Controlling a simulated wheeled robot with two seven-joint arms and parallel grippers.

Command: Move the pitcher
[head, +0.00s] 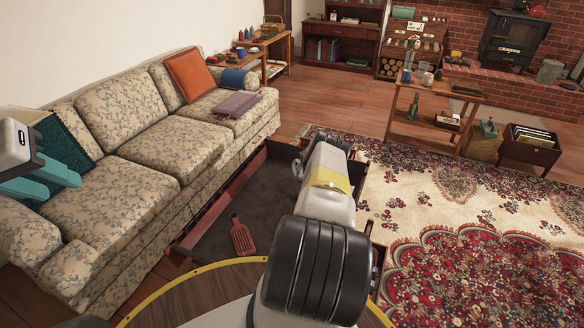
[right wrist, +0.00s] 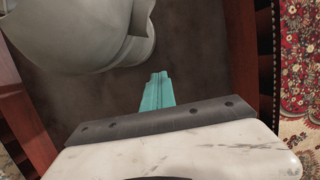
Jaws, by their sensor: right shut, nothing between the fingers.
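The pitcher (right wrist: 85,35) is a grey, smooth, rounded vessel at the top left of the right wrist view, only partly in frame. It sits on a dark surface between red-brown wooden edges. My right gripper (right wrist: 157,78) is shut and empty, its teal fingers just below and to the right of the pitcher in that picture, apart from it. In the head view my right arm covers the gripper, and I cannot make out the pitcher there. My left gripper (head: 62,184) is at the left edge of the head view, over the sofa, with its teal fingers apart and empty.
A floral sofa (head: 140,190) runs along the left. A patterned rug (head: 450,240) covers open floor at right. A small wooden table (head: 440,92) stands farther back.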

